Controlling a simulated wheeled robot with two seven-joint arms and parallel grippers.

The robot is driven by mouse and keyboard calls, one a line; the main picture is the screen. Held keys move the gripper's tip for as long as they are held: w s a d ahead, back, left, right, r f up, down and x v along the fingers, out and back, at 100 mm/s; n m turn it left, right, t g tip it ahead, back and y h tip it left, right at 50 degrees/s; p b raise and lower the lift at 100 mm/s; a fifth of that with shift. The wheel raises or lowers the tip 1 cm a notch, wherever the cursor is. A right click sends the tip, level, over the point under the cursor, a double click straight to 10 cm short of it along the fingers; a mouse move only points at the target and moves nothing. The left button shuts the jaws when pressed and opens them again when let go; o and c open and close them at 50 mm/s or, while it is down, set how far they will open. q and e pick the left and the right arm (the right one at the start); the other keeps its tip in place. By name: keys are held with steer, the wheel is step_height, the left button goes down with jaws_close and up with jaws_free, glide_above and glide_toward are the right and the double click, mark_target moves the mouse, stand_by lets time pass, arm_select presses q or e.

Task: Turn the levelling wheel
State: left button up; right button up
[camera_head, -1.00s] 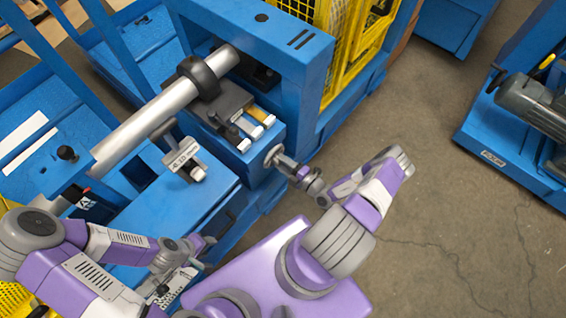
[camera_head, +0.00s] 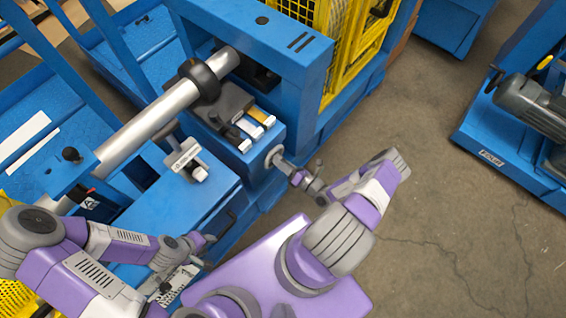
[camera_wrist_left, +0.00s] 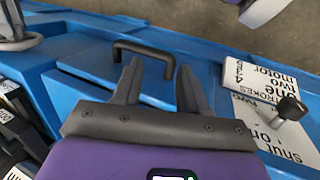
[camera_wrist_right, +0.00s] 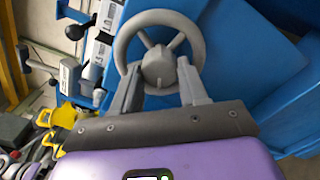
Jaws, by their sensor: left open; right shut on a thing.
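The levelling wheel (camera_wrist_right: 160,62) is a grey spoked handwheel with a round hub, filling the upper middle of the right wrist view. In the head view its pale edge (camera_head: 273,156) shows at the end of the blue housing. My right gripper (camera_wrist_right: 160,82) is shut on the wheel, its fingers on either side of the hub at the lower rim. In the head view my right gripper (camera_head: 288,169) reaches the wheel from the right. My left gripper (camera_wrist_left: 160,78) is open and empty, over the blue machine top; it also shows in the head view (camera_head: 208,239).
A black handle (camera_wrist_left: 143,48) on a blue panel lies just beyond my left fingers. A white lettered plate (camera_wrist_left: 265,85) and a dark knob (camera_wrist_left: 291,107) are to its right. A silver shaft (camera_head: 150,115) crosses the machine. Bare floor (camera_head: 440,200) lies to the right.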

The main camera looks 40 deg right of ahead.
steer(key=shift+n, duration=1.3)
steer(key=shift+n+p, duration=0.3)
steer(key=o, duration=1.1)
steer(key=shift+c, duration=0.2)
steer(key=shift+s, duration=0.1)
steer(key=v, duration=0.7)
steer(key=shift+s+d, duration=0.15)
steer(key=shift+s, duration=0.05)
